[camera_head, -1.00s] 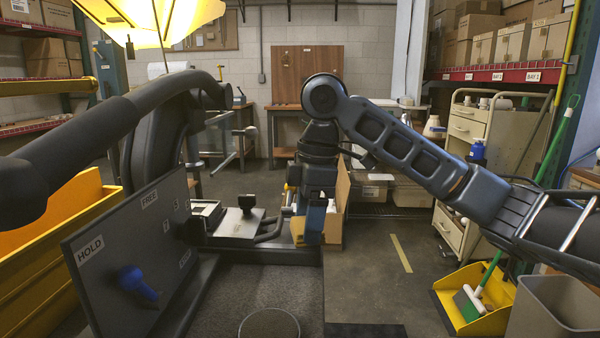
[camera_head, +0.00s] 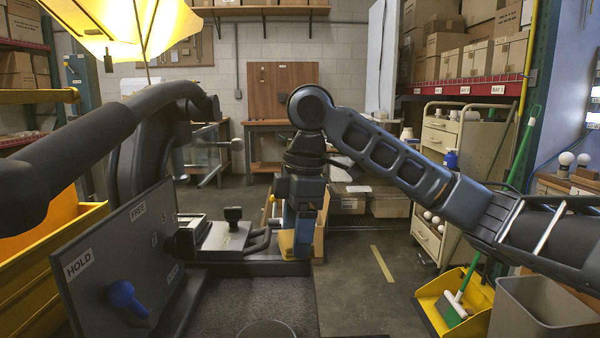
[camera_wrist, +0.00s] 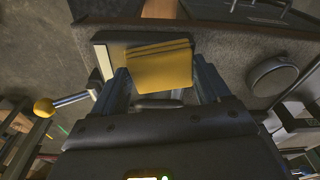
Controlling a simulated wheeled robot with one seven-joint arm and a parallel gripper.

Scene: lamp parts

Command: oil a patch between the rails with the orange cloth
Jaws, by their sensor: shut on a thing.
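A grey panel (camera_head: 110,245) with HOLD and FREE labels and a blue knob (camera_head: 126,297) stands at left. A round dark piece (camera_head: 266,330) is at the bottom. A yellow dustpan (camera_head: 440,300) and grey bin (camera_head: 545,308) stand at right. Floor between is open.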

